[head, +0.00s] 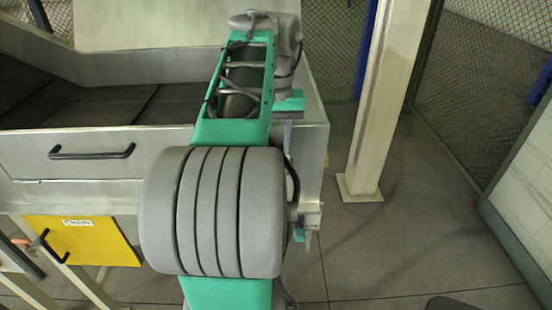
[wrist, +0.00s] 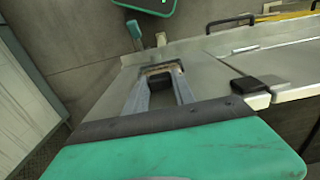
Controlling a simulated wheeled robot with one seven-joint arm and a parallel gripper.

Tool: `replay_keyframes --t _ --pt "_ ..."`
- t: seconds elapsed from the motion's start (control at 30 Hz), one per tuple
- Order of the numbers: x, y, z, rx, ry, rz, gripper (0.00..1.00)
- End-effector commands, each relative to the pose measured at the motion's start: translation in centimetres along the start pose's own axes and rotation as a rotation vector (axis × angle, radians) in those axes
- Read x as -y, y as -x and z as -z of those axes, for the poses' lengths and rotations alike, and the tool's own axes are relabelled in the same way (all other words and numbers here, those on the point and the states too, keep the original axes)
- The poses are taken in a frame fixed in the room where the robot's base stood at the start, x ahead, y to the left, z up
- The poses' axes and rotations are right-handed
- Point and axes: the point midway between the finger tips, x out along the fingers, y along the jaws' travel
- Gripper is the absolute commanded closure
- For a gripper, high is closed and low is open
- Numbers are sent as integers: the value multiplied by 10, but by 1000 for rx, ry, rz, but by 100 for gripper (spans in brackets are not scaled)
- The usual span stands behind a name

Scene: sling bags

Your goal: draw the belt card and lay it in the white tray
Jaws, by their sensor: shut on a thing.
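In the wrist view my gripper (wrist: 162,70) reaches out from its green palm with two grey metal fingers. The fingers draw together at the tips and are shut on a small brown-and-dark piece (wrist: 160,67). The piece is too small and too hidden for me to tell whether it is the belt card. In the head view my own arm hides most of my gripper. I cannot make out a card marked belt in either view. A yellow panel (head: 90,243) marked CHAIN, with a black handle, hangs at the lower left. I see no white tray.
A metal bench (head: 90,165) with a black drawer handle (head: 92,153) fills the left; its edge runs beside my gripper in the wrist view. A cream post (head: 375,110) stands to the right.

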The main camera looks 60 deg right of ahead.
Motion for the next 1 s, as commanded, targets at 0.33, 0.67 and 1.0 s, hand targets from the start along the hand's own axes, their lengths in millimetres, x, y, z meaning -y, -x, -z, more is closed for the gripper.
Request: replay_keyframes --t 0.33,0.67,1.0 --pt "0 -5 -2 26 0 1 100" --pt "0 16 -1 16 0 1 100" --pt "0 35 -1 9 0 0 100"
